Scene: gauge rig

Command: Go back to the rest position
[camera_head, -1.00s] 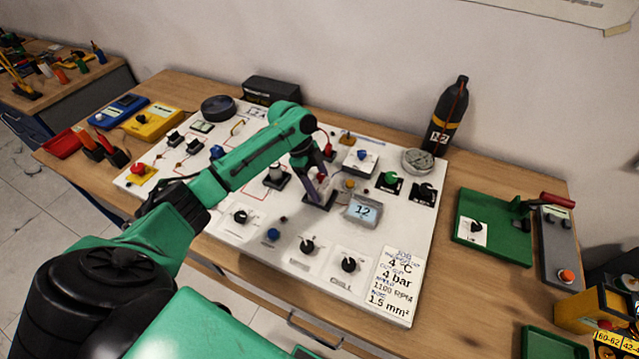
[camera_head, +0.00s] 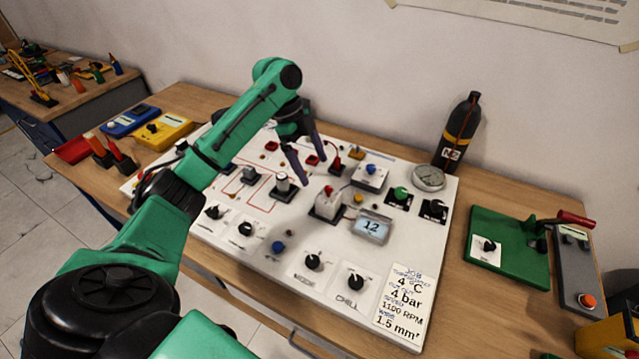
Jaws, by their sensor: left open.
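My left arm comes in from the left and reaches over the white panel board (camera_head: 310,240). My left gripper (camera_head: 310,165) is open and empty, its two dark fingers pointing down and apart above the board. My right gripper does not show.
A black bottle (camera_head: 459,135) and a round gauge (camera_head: 428,178) stand at the board's back right. A green plate device (camera_head: 507,245) lies on the right. Yellow (camera_head: 164,131) and blue (camera_head: 130,119) meters lie at the left. The air above the board's right half is clear.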

